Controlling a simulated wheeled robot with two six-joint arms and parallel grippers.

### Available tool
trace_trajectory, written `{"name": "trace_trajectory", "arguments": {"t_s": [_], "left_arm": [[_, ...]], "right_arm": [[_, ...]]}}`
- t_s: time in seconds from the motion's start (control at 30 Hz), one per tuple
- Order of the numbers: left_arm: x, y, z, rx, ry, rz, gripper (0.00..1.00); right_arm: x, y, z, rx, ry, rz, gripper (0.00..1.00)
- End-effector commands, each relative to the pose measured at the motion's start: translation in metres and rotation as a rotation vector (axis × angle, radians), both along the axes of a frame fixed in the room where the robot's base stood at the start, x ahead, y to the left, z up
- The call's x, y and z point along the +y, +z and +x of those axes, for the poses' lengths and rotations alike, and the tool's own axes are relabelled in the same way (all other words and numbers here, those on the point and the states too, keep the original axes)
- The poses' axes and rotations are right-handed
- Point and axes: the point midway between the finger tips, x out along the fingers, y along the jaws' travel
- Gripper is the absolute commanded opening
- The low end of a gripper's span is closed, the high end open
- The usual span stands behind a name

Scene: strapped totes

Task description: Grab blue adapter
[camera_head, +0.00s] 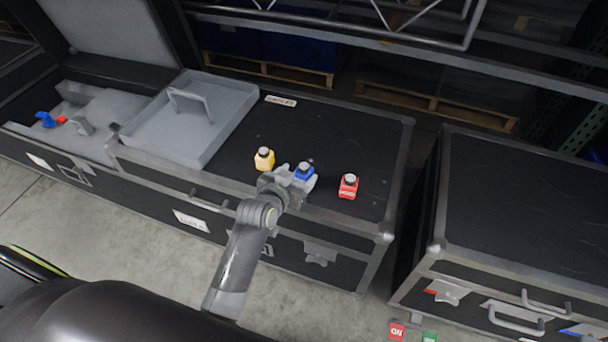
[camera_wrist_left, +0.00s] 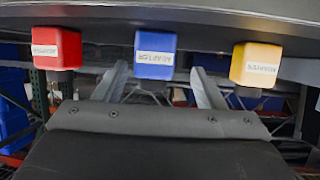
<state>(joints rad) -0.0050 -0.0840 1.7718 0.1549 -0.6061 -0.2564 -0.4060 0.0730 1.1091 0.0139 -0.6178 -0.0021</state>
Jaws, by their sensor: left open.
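The blue adapter (camera_head: 304,172) stands on the black case top between a yellow adapter and a red adapter. It also shows in the left wrist view (camera_wrist_left: 155,55), labelled "ADAPTER". My left gripper (camera_head: 297,177) is open at the blue adapter, its fingers spread toward either side of it. In the left wrist view the finger tips (camera_wrist_left: 160,76) lie left and right of the blue adapter with gaps between. I cannot tell whether either finger touches it. My right gripper is not in view.
The yellow adapter (camera_head: 264,158) stands to the left and the red adapter (camera_head: 349,186) to the right, both close to the gripper. A grey tray (camera_head: 226,130) with a handle lies left on the case (camera_head: 330,128). A gap separates this case from another (camera_head: 530,200) at right.

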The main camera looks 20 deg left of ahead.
Motion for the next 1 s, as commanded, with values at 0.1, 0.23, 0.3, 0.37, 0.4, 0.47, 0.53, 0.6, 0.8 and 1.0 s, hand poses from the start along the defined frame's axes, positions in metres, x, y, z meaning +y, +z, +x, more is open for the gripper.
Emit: {"name": "trace_trajectory", "arguments": {"t_s": [0.1,0.23,0.3,0.37,0.4,0.47,0.53,0.6,0.8,1.0], "left_arm": [[-0.005,-0.006,0.011,-0.001,-0.001,-0.002,0.64],[-0.011,-0.014,0.027,0.0,-0.001,0.001,0.64],[-0.011,-0.018,0.035,0.0,-0.001,0.0,0.64],[-0.012,-0.019,0.04,-0.002,-0.001,-0.001,0.64],[-0.012,-0.02,0.042,-0.001,0.0,0.0,0.64],[-0.012,-0.021,0.044,0.0,0.0,0.0,0.64],[-0.012,-0.021,0.045,-0.001,0.0,0.0,0.64],[-0.012,-0.021,0.045,0.0,0.001,0.0,0.64],[-0.012,-0.021,0.045,0.0,0.0,0.0,0.49],[-0.012,-0.021,0.044,0.0,0.0,0.0,0.23]], "right_arm": [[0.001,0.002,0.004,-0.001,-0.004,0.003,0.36],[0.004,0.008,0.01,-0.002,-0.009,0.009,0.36],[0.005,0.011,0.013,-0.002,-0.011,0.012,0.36],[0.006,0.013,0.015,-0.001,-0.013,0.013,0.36],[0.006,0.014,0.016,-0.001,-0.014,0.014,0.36],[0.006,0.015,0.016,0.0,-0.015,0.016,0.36],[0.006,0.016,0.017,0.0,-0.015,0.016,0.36],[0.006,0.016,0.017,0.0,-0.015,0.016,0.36],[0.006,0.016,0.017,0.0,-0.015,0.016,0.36],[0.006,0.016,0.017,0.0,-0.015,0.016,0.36]]}}
